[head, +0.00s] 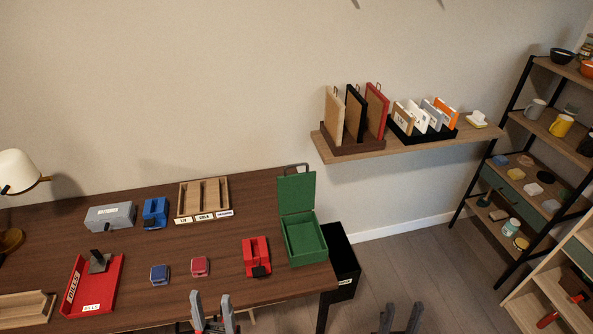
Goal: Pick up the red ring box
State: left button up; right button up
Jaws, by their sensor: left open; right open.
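The small red ring box (200,266) sits shut on the dark wooden desk (130,250), near its front edge. A similar small blue box (160,274) stands just left of it. My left gripper (213,303) is at the bottom of the head view, in front of and slightly right of the red ring box. Its two fingers are apart with nothing seen between the tips. My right gripper (398,318) is at the bottom edge, right of the desk above the floor, open and empty. Neither gripper touches the red ring box.
Right of the red box are a red stapler-like item (256,257) and an open green box (303,240). A red tray (92,287) lies left. A blue item (155,212), grey case (110,217) and wooden tray (203,197) stand behind. A black bin (344,262) is beside the desk.

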aim_at(199, 267)
jog(key=u, duration=0.95)
jog(key=i+l+u, duration=0.2)
jog(key=u, duration=0.15)
jog(key=i+l+u, duration=0.15)
jog(key=u, duration=0.25)
